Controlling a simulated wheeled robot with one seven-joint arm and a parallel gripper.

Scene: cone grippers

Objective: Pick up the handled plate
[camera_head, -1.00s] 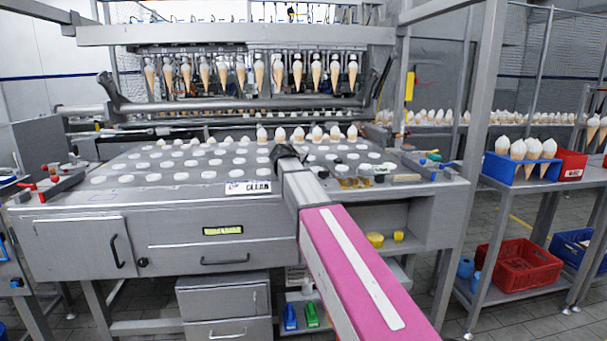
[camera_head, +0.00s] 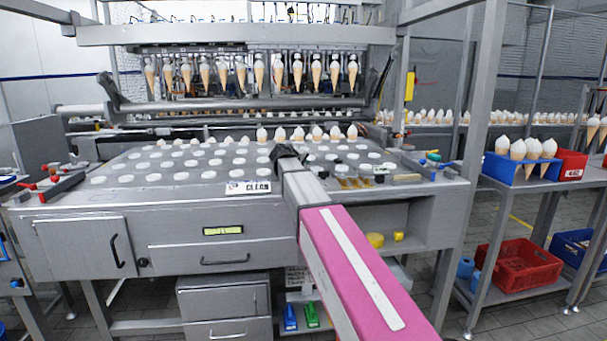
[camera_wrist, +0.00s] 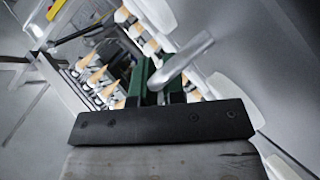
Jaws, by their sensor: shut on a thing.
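My gripper (camera_wrist: 158,88) shows in the wrist view with dark green fingers ahead of a black bar. It is shut on a bent, silver-grey metal handle (camera_wrist: 186,60), which I take to be that of the handled plate. The handle rises between and past the fingers toward the upper right. The plate's own body cannot be made out clearly, as the fingers and bar cover the area below the handle. In the head view my dark gripper (camera_head: 287,154) is small, at the far end of my arm over the grey worktop. The handled plate cannot be told apart there.
The worktop (camera_head: 135,198) carries rows of white discs (camera_head: 153,177) and several upright cones (camera_head: 298,134) behind my gripper. Jars (camera_head: 363,170) stand close to its right. A rack of hanging cones (camera_head: 240,73) spans the back. A blue cone crate (camera_head: 500,168) stands at right.

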